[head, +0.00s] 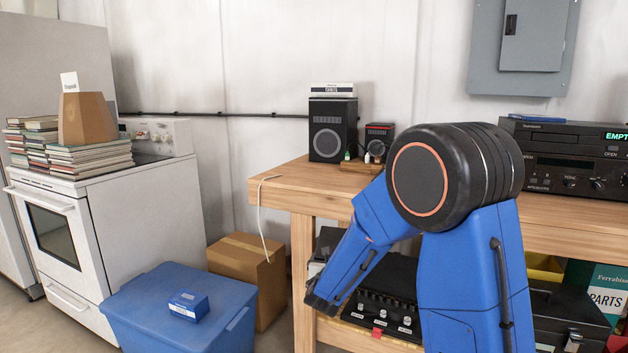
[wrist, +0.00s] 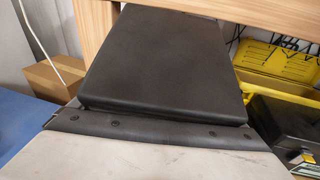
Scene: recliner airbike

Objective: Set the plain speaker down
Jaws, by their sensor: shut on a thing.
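A plain black box, which looks like the plain speaker (wrist: 165,62), fills the middle of the wrist view. Its visible face is smooth and unmarked, and it stands in front of the bench's wood. My gripper (head: 321,303) shows low in the head view, left of the black equipment on the lower shelf, and is shut on the speaker. The fingers' contact is not clear in either view. In the head view my arm hides much of the held speaker. Another speaker, with a round grille (head: 328,131), stands upright on the workbench (head: 286,184).
A smaller dark speaker (head: 379,137) stands beside it. My arm covers the bench's middle. A black deck (head: 568,160) sits at the right. Below are knobbed equipment (head: 385,311) and a yellow bin (head: 545,266). A blue tub (head: 165,323) and cardboard box (head: 250,268) stand left.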

